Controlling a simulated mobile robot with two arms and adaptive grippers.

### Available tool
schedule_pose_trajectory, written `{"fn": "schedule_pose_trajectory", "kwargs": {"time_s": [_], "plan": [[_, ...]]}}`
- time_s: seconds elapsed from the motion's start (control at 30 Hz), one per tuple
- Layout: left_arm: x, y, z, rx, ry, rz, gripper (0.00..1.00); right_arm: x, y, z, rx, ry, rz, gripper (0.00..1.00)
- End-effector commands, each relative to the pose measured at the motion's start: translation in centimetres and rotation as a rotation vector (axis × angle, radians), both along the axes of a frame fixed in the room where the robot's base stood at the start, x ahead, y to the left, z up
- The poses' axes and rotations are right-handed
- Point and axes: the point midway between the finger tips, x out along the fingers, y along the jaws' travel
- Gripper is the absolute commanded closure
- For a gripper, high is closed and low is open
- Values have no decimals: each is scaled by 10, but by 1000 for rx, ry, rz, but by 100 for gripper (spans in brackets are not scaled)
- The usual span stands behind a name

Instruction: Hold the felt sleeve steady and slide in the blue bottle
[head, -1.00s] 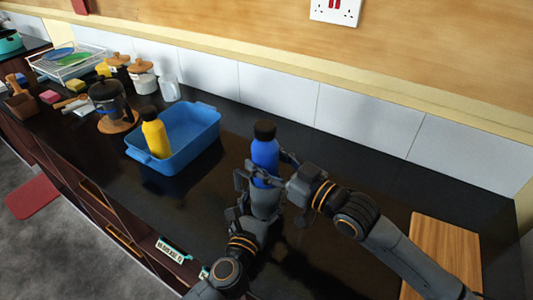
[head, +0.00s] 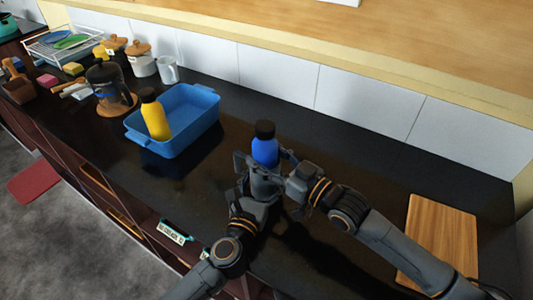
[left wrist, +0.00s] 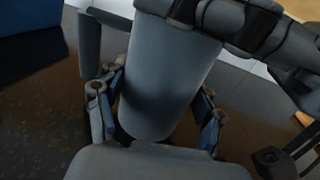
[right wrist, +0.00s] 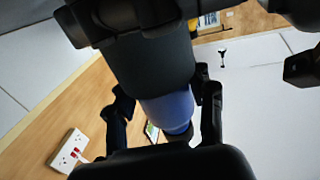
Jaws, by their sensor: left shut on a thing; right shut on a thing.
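The blue bottle (head: 265,152) with its black cap stands upright in the grey felt sleeve (head: 264,187). Its shoulder and some of its upper body show above the sleeve rim; the lower part is hidden inside. My left gripper (head: 252,183) is shut around the sleeve, which fills the space between its fingers in the left wrist view (left wrist: 165,80). My right gripper (head: 283,168) is shut on the blue bottle just above the sleeve. In the right wrist view the bottle (right wrist: 168,108) shows between the fingers, coming out of the sleeve (right wrist: 152,62).
A blue tub (head: 190,135) with a yellow bottle (head: 155,117) stands to the left on the dark counter. A wooden board (head: 440,240) lies at right. The counter behind the grippers is clear.

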Motion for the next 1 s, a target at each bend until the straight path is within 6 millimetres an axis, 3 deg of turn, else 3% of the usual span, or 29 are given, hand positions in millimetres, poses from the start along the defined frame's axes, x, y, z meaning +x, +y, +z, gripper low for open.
{"fn": "schedule_pose_trajectory", "kwargs": {"time_s": [0.03, 0.43, 0.47, 0.57, 1.0], "plan": [[-1, -1, 0, -5, 1, -4, 65, -1, 0, -10, -8, 18, -1, 95], [-2, -3, 1, -8, -1, -6, 65, -2, -1, -18, -14, 30, -1, 95], [-2, -3, 1, -8, -1, -6, 65, -2, -1, -18, -15, 31, -1, 43], [-2, -3, 1, -8, -2, -7, 65, -2, -1, -19, -15, 31, -1, 22], [-2, -2, 2, -9, -2, -5, 65, -1, -3, -20, -18, 34, -4, 20]]}}
